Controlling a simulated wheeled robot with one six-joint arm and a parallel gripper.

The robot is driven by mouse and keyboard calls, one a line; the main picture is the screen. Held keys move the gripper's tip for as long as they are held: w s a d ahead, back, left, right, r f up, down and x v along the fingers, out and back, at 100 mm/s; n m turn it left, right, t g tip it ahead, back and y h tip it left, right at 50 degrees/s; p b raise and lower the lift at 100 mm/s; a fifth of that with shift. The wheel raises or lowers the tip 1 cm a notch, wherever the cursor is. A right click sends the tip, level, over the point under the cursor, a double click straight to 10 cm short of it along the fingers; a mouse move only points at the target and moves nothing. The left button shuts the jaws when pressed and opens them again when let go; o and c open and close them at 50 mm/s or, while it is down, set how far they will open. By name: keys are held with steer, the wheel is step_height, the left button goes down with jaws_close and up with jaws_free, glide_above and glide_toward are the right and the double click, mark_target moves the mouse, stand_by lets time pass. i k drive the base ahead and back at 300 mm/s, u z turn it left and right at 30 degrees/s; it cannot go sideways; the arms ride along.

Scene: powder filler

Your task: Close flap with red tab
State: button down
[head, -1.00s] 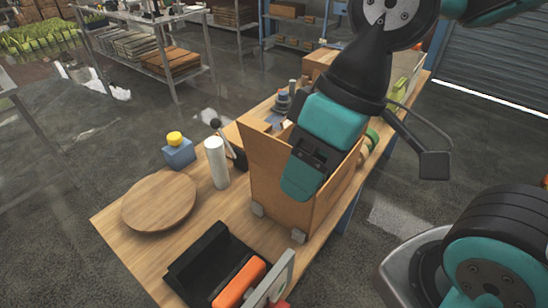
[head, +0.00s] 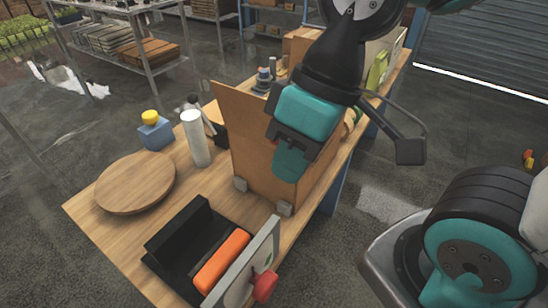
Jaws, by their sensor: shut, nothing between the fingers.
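A grey flap (head: 245,266) stands upright along the right side of a low black holder (head: 178,240), near the table's front right edge. It stands open. A red tab (head: 264,285) sticks out from the flap's right face. An orange block (head: 222,262) lies in the holder beside the flap. My gripper (head: 288,168) points down in front of the tall brown wooden box, behind and above the flap and clear of it. Its fingers are shut and empty. The gripper's body hides part of the box.
The brown box (head: 250,150) stands on the wooden table (head: 110,232) behind the holder. A round wooden board (head: 135,182), a white cylinder (head: 195,140) and a blue block with a yellow top (head: 155,132) stand to the left. The table's front left is bare.

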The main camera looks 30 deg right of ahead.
mark_target(242, 112)
steer(key=k, duration=0.4)
steer(key=z, duration=1.1)
steer(key=i, duration=0.6)
steer(key=u, duration=0.95)
